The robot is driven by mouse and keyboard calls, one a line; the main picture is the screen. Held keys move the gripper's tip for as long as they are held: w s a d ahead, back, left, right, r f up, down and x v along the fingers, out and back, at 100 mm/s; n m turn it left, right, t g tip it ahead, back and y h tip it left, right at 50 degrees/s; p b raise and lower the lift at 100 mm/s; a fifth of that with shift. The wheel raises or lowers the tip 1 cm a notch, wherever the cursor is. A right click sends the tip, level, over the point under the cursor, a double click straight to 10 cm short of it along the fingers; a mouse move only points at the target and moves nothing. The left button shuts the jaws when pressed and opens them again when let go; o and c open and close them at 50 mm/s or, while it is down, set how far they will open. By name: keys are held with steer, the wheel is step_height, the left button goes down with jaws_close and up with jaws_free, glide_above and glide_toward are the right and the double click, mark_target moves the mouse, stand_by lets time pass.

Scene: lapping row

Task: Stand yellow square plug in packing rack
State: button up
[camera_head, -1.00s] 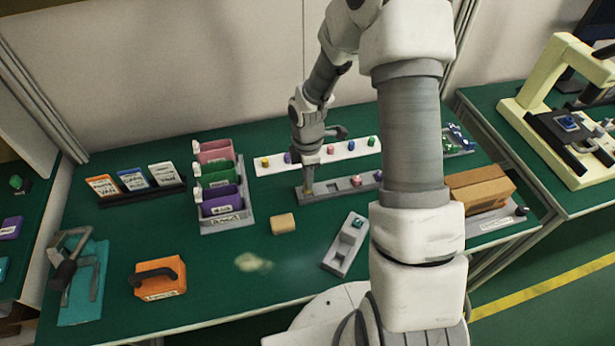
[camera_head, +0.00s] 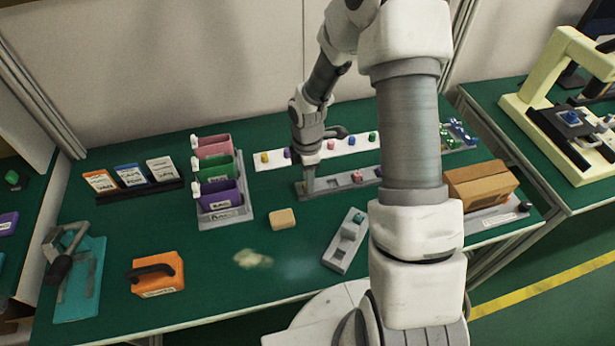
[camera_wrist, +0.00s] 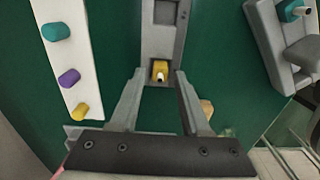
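The yellow square plug (camera_wrist: 160,70) stands at the near end of the grey packing rack (camera_wrist: 162,42) in the wrist view. My gripper (camera_wrist: 159,72) is open, with one finger on each side of the plug and a gap showing on both sides. In the head view my gripper (camera_head: 309,188) is down at the left end of the grey rack (camera_head: 341,184) and hides the plug. Pink and purple plugs stand farther right in that rack. How deep the yellow plug sits cannot be told.
A white strip (camera_head: 268,161) with several coloured plugs lies behind the rack. Coloured bins (camera_head: 220,192) stand left, a tan block (camera_head: 282,219) and a grey fixture (camera_head: 342,250) in front. A cardboard box (camera_head: 480,185) is right. The front-middle green table is mostly clear.

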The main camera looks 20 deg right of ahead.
steer(key=shift+o, duration=0.4)
step_height(320, 180, up, 17)
steer(key=p, duration=0.2)
steer(key=shift+r+p, duration=0.2)
steer(key=shift+p, duration=0.15)
steer(key=s+r+m+t, duration=0.5)
steer(key=s+r+m, duration=1.2)
steer(key=s, duration=0.3)
steer(key=shift+s+r+m+t, duration=0.25)
steer(key=shift+r+m+t, duration=0.1)
steer(key=shift+m, duration=0.15)
